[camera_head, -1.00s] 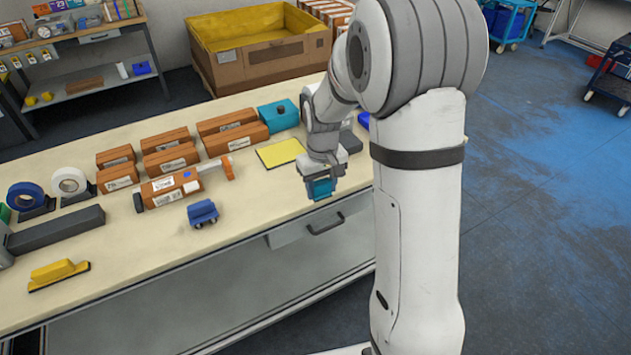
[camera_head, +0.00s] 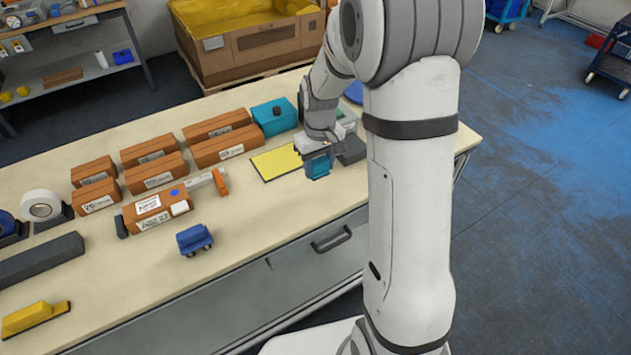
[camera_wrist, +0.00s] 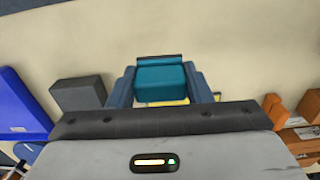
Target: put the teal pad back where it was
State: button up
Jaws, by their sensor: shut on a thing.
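My gripper (camera_head: 318,164) is shut on the teal pad (camera_head: 319,167) over the right part of the workbench, just right of the flat yellow sheet. In the wrist view the teal pad (camera_wrist: 160,79) sits between the two blue fingers, with pale tabletop around it. I cannot tell whether the pad touches the bench or hangs a little above it. My arm partly hides the bench behind the gripper.
The yellow sheet (camera_head: 276,162) lies flat on the bench. A teal box (camera_head: 274,117) stands behind it. A dark grey block (camera_head: 350,150) is close on the right; it also shows in the wrist view (camera_wrist: 80,93). Orange boxes (camera_head: 219,147) stand to the left.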

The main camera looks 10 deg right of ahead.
aim_at(318, 172)
notch_tip(318, 172, down, 3)
jog(key=shift+w+a, duration=0.1)
jog(key=shift+a+f+p, duration=0.2)
jog(key=shift+f+p, duration=0.2)
jog(key=shift+f, duration=1.7)
jog(key=shift+f, duration=0.25)
jog(key=o, duration=1)
jog(key=shift+r, duration=0.1)
jog(key=shift+o, duration=0.2)
